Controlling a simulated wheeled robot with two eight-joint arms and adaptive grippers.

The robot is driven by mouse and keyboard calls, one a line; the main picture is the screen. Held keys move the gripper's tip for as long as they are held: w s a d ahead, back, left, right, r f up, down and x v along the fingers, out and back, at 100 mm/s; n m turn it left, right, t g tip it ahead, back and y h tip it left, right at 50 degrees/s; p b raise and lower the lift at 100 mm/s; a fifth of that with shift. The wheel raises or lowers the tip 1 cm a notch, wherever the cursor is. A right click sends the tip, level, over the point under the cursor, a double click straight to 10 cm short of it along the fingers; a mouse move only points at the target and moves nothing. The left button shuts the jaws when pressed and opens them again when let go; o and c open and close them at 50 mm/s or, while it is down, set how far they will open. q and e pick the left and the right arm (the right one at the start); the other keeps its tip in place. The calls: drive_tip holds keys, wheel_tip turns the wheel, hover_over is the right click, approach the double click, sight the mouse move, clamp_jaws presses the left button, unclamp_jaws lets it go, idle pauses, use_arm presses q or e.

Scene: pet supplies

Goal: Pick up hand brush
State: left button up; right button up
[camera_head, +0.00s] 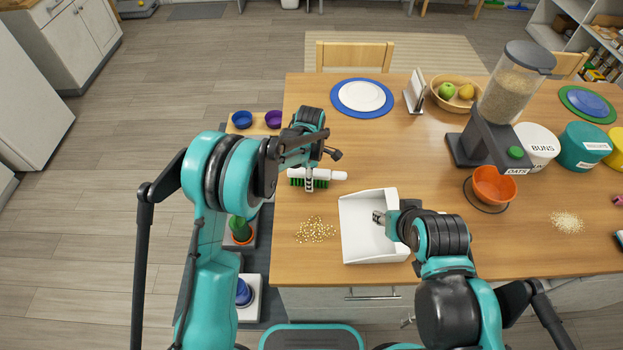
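The hand brush (335,175) lies on the wooden table, with a white body and handle pointing right and green bristles at its left part. My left gripper (309,183) is right at the brush, its grey fingers overlapping the middle of the white body; I cannot tell whether they are closed on it. A white dustpan (354,243) stands on the table to the lower right of the brush. My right gripper (379,217) reaches over the dustpan's right side, with its fingertips over the pan; whether they grip it is unclear.
A small pile of yellowish grains (316,230) lies left of the dustpan. A blue-rimmed plate (338,99) is behind the brush. A food dispenser (511,90), orange bowl (494,187) and fruit bowl (437,96) stand at the right. Table between brush and plate is clear.

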use_arm(q)
clamp_jaws()
idle(0.3)
drive_tip(key=shift+r, duration=0.55)
wheel_tip(320, 180, up, 3)
drive_tip(key=shift+f+p, duration=0.1)
drive_tip(key=shift+p, duration=0.4)
drive_tip(key=s+d+r+p, duration=0.1)
drive_tip(key=s+d+r, duration=0.2)
drive_tip(key=d+r, duration=0.4)
drive_tip(key=d, duration=0.4)
drive_tip(key=shift+d, duration=0.15)
